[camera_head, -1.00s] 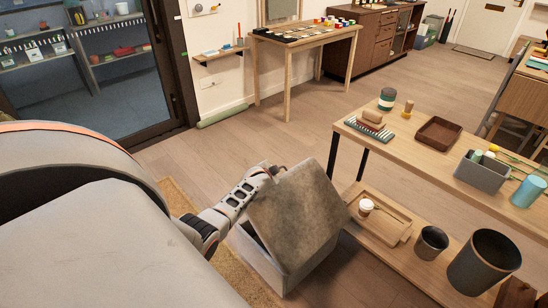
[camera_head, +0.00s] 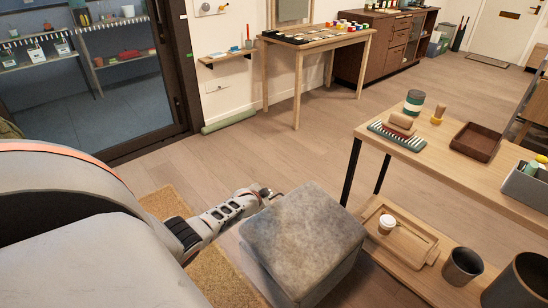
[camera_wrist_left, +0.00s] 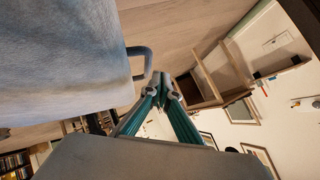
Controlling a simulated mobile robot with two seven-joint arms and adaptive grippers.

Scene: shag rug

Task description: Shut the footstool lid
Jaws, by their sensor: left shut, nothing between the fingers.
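The footstool is a grey box with a mottled grey fabric lid. In the head view the lid (camera_head: 305,232) lies level, or nearly so, over the footstool's box (camera_head: 338,277); a small gap cannot be ruled out. My left gripper (camera_head: 270,192) is at the lid's back left corner, its tips partly hard to make out. In the left wrist view its teal fingers (camera_wrist_left: 160,78) are shut and empty, close to a dark loop (camera_wrist_left: 141,62) on the pale footstool side (camera_wrist_left: 60,60). My right gripper is not in view.
A tan rug (camera_head: 165,205) lies left of and under the footstool. A wooden table (camera_head: 480,175) with a lower shelf (camera_head: 385,262) stands close on the right. The wooden floor behind is clear up to a small table (camera_head: 318,38) by the wall.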

